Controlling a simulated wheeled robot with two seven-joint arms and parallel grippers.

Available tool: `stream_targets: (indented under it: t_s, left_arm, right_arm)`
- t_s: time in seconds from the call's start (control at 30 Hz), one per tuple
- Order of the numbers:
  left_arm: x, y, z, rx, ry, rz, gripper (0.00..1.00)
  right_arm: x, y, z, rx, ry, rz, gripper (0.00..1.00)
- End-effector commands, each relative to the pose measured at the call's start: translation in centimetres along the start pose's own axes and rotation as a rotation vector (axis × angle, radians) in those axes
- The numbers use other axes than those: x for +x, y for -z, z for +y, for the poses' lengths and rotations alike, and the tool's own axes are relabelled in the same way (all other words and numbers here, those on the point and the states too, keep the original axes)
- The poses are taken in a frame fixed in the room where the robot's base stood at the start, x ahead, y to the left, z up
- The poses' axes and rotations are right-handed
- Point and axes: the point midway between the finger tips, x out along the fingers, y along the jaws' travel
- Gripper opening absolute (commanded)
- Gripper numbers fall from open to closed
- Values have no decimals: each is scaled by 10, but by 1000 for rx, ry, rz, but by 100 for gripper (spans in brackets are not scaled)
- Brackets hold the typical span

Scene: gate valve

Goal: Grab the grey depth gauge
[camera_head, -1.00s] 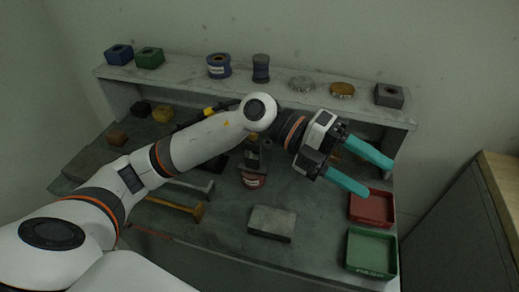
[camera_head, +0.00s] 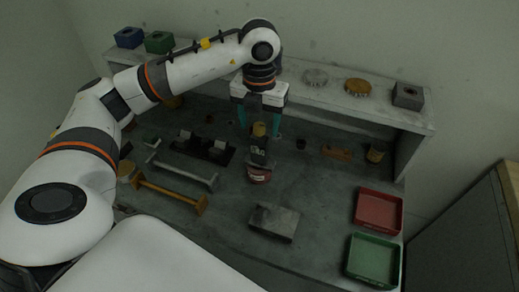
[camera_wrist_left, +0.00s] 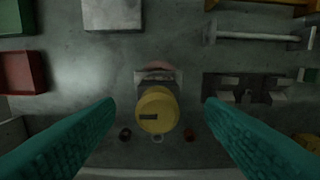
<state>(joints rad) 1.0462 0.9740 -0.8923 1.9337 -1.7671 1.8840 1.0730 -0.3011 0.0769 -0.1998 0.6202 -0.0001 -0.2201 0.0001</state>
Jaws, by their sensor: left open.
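A long grey bar with a block at each end (camera_head: 182,174), which looks like the grey depth gauge, lies on the bench left of centre; in the left wrist view it is at the upper right (camera_wrist_left: 258,38). My left gripper (camera_head: 259,125) is open and points down over the upright valve-like piece with a yellow top (camera_head: 260,130). In the left wrist view, the yellow top (camera_wrist_left: 157,110) shows between its spread teal fingers, with a gap on both sides. Nothing is held. The gripper is right of the grey bar. My right gripper is not in view.
A yellow bar (camera_head: 170,194) lies in front of the grey one, and a dark holder (camera_head: 205,147) behind it. A grey block (camera_head: 274,222), a red tray (camera_head: 378,210) and a green tray (camera_head: 373,260) are to the right. A raised shelf (camera_head: 330,96) runs along the back.

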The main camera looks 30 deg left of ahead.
Motion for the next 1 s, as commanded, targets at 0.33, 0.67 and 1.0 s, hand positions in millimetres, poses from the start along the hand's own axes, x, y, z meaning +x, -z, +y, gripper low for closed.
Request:
stream_targets:
  t_s: [0.33, 0.67, 1.0]
  left_arm:
    - [34, -4, 0, 2, 1, -5, 64]
    - [58, -3, 1, 2, -3, 0, 64]
    - [58, -3, 1, 2, -2, 0, 24]
  right_arm:
    - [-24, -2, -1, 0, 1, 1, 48]
    - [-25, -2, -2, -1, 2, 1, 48]
    - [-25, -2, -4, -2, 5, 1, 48]
